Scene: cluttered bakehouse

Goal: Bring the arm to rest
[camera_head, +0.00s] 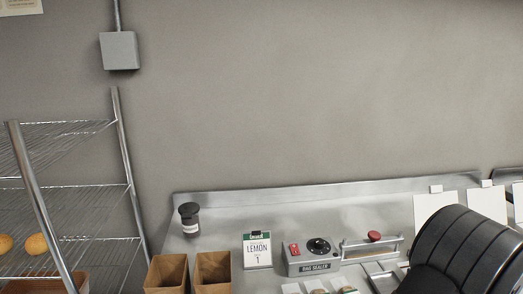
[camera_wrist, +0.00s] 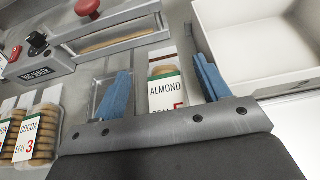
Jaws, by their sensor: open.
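My gripper (camera_wrist: 161,68) shows in the wrist view with two blue fingers spread wide apart. It is open and no finger touches anything that I can see. A pack labelled ALMOND (camera_wrist: 165,92), with a white and green label, shows in the gap between the fingers; its lower part is hidden by the gripper body. I cannot tell how far below the fingertips it lies. In the head view my dark arm fills the lower right corner, and the gripper itself is out of that view.
A bag sealer (camera_head: 313,257) with a red knob stands on the steel bench. Beside it are a LEMON card (camera_head: 257,250), brown paper bags (camera_head: 212,271) and a dark-lidded jar (camera_head: 189,219). A wire rack (camera_head: 66,240) stands left. Cocoa cookie packs (camera_wrist: 40,132) and a white bin (camera_wrist: 262,85) flank the gripper.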

